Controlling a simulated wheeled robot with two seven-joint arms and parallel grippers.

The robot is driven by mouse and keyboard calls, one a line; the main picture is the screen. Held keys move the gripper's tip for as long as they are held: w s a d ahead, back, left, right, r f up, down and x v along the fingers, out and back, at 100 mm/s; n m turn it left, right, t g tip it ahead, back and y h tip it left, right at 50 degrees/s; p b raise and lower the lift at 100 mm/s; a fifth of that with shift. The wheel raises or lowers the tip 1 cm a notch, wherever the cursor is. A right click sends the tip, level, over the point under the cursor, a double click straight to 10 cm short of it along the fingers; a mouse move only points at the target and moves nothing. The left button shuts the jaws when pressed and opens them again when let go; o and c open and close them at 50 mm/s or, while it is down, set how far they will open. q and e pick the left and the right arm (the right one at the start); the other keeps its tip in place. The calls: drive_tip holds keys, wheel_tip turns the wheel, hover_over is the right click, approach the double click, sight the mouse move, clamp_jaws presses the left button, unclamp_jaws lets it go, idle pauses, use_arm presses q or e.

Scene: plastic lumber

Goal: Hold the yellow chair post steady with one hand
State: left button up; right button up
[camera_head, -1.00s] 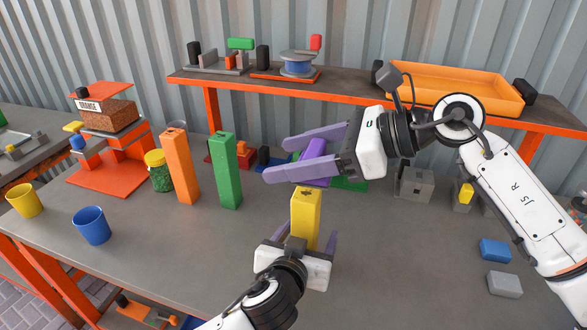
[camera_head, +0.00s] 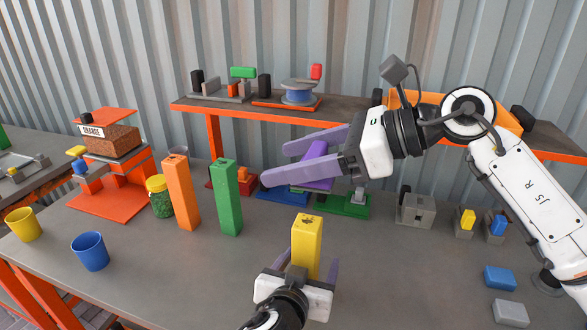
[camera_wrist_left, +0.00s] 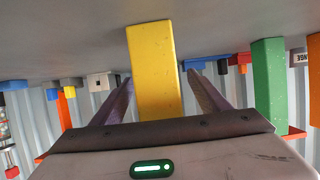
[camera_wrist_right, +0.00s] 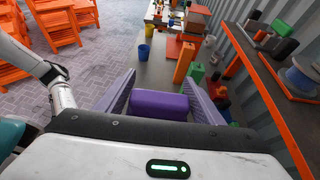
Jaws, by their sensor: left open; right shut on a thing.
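The yellow chair post (camera_head: 306,245) stands upright on the grey table, near the front middle. My left gripper (camera_wrist_left: 158,85) is low at the post, its fingers open on either side of it. In the left wrist view the yellow post (camera_wrist_left: 155,65) rises between the fingers, with gaps visible at both sides. My right gripper (camera_head: 280,163) is above the table behind the post, shut on a purple block (camera_wrist_right: 158,105). In the head view the near finger partly hides the purple block (camera_head: 320,165).
A green post (camera_head: 225,197) and an orange post (camera_head: 181,190) stand left of the yellow one. A blue cup (camera_head: 90,252) and a yellow cup (camera_head: 22,224) are further left. Blue (camera_head: 499,277) and grey (camera_head: 510,313) blocks lie at right. A raised shelf (camera_head: 220,113) runs behind.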

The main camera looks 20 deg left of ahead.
idle(0.3)
use_arm(q)
drive_tip(key=o, duration=0.6)
drive_tip(key=shift+c, duration=0.2)
drive_tip(key=shift+s, duration=0.1)
drive_tip(key=v, duration=1.2)
drive_tip(key=shift+r, duration=3.3)
